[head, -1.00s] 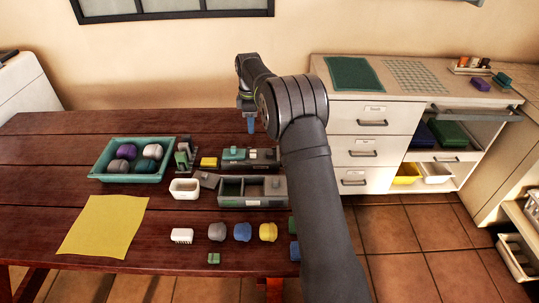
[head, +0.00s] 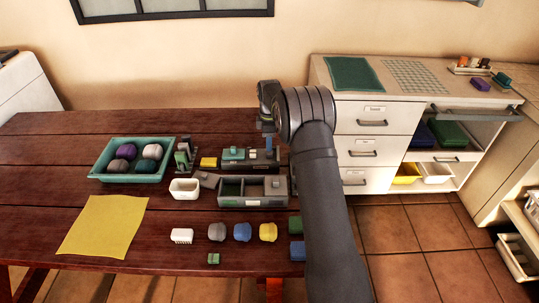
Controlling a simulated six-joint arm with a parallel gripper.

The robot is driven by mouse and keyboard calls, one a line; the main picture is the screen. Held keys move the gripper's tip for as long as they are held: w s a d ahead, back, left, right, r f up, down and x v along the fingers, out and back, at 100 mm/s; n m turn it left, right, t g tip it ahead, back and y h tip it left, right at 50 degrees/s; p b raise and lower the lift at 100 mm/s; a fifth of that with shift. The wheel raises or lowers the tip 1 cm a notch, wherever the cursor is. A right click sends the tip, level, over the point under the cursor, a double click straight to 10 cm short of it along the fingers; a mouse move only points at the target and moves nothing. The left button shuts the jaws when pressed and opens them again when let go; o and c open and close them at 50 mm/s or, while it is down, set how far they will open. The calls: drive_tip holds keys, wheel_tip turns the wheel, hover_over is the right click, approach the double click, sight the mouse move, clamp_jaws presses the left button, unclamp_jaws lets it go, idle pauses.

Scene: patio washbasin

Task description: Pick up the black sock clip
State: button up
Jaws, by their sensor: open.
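My gripper (head: 268,143) hangs over the right end of a low dark tray (head: 238,167) towards the back of the wooden table. It is open, and its fingers are small and partly hidden behind my arm. A small dark piece (head: 272,155) lies at the tray's right end, just below the fingers; it may be the black sock clip, but it is too small to be sure. A teal piece (head: 233,153) sits at the tray's left part. Whether the fingers touch anything I cannot tell.
A grey divided box (head: 225,201) stands in front of the tray. A teal tray (head: 103,178) holds several rolled socks. A yellow cloth (head: 104,226) lies front left. A white cup (head: 184,189), a white brush-like item (head: 182,236) and rolled socks (head: 242,232) stand nearby.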

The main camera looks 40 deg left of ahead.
sight(270, 154)
wheel_tip(270, 154, down, 5)
drive_tip(key=shift+w+f, duration=0.15)
drive_tip(key=c, duration=0.7)
